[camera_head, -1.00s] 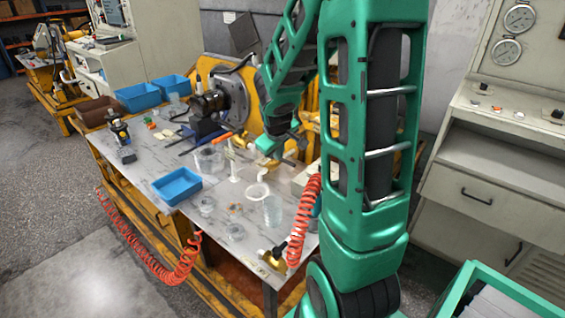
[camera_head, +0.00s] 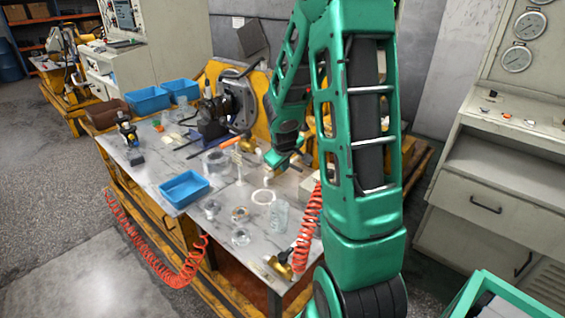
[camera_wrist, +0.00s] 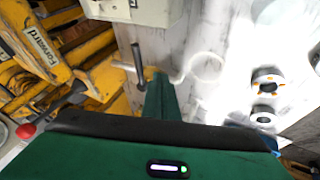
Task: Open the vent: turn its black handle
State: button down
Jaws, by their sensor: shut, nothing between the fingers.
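The black handle (camera_wrist: 138,65) is a short dark bar in the wrist view, standing beside a brass-coloured fitting (camera_wrist: 149,73). White piping runs from the fitting toward a white ring. My gripper (camera_wrist: 159,82) shows as a green finger piece in the wrist view, shut and empty. Its tip is close to the handle's lower end, on the right side. I cannot tell whether they touch. In the head view my gripper (camera_head: 274,160) is low over the back right of the workbench, and the handle is hard to make out there.
The workbench (camera_head: 224,190) carries a blue tray (camera_head: 184,188), a white ring (camera_head: 263,197), glass vessels and a dark motor (camera_head: 213,117). A coiled red hose (camera_head: 307,225) hangs at the right. Yellow machinery (camera_wrist: 65,55) and a pale box (camera_wrist: 135,10) are close by in the wrist view.

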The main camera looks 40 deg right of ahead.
aim_at(290, 166)
jog(key=w+d+f, duration=0.2)
jog(key=d+f, duration=0.1)
jog(key=d, duration=0.2)
jog(key=shift+d+f, duration=0.15)
jog(key=shift+f, duration=0.25)
